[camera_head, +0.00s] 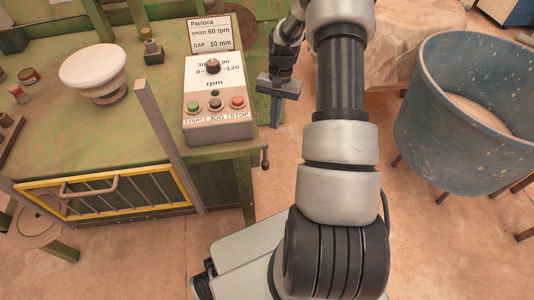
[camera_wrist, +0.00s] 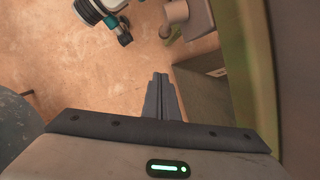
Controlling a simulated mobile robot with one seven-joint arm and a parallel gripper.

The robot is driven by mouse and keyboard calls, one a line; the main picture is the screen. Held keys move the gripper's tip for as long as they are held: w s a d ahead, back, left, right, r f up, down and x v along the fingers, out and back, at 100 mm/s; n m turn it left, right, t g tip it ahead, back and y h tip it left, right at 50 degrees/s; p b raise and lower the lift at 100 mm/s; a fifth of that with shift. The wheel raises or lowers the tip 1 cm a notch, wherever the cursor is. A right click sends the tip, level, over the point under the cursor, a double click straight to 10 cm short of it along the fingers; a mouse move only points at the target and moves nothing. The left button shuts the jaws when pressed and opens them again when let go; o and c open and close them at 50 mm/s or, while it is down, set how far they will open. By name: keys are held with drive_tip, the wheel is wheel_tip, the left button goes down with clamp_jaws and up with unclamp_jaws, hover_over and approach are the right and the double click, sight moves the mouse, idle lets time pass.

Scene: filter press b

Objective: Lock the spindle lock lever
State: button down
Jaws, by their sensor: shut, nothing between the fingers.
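A small dark lever (camera_head: 265,156) hangs on the right side of the green machine, below the control box. It looks like the spindle lock lever, but it is too small to read its lock position. In the wrist view, a brownish-grey fitting (camera_wrist: 175,12) with a short stub shows at the top, beyond the fingertips; I cannot tell whether it is that lever. My gripper (camera_head: 277,126) points down beside the machine's right edge, above and apart from the lever. Its fingers (camera_wrist: 161,76) are together and empty.
The control box (camera_head: 210,118) with knob and buttons stands on the green machine top (camera_head: 75,130). A yellow-framed guard (camera_head: 105,195) with an upright post is at the front. A blue tub (camera_head: 440,115) stands at right. The floor below my gripper is clear.

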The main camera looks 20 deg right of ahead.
idle(0.3)
drive_tip(key=s+a+f+b, duration=0.2)
drive_tip(key=s+a+f, duration=0.2)
drive_tip(key=f, duration=0.5)
drive_tip(key=shift+s+a+f+b, duration=0.2)
drive_tip(key=shift+s+f+b, duration=0.1)
drive_tip(key=shift+f+b, duration=0.1)
drive_tip(key=shift+s+a, duration=0.15)
